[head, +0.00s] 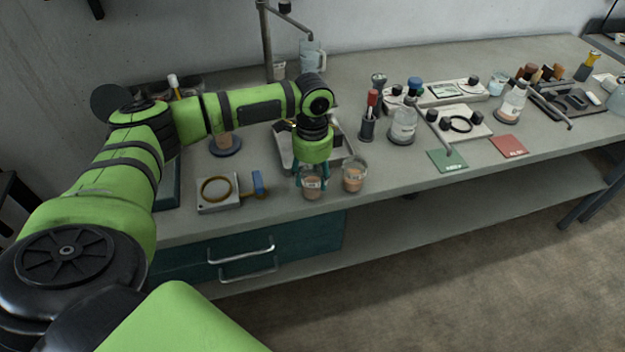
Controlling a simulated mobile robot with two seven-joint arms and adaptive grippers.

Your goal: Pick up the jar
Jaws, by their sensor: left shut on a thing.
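My left gripper (311,177) points down near the front edge of the bench and is shut on a small clear jar (312,190) with brownish contents and a pale label. The fingers sit at the jar's upper part. The jar looks upright; I cannot tell whether it touches the bench top. A second, similar jar (353,178) stands just to its right, close beside it. My right gripper is not in view.
A metal tray (284,160) lies behind the gripper. A square plate with a ring (217,192) is to the left. Bottles, including a clear flask (403,127), stand to the right. Green (447,160) and red (508,146) cards lie near the front edge, with free bench before them.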

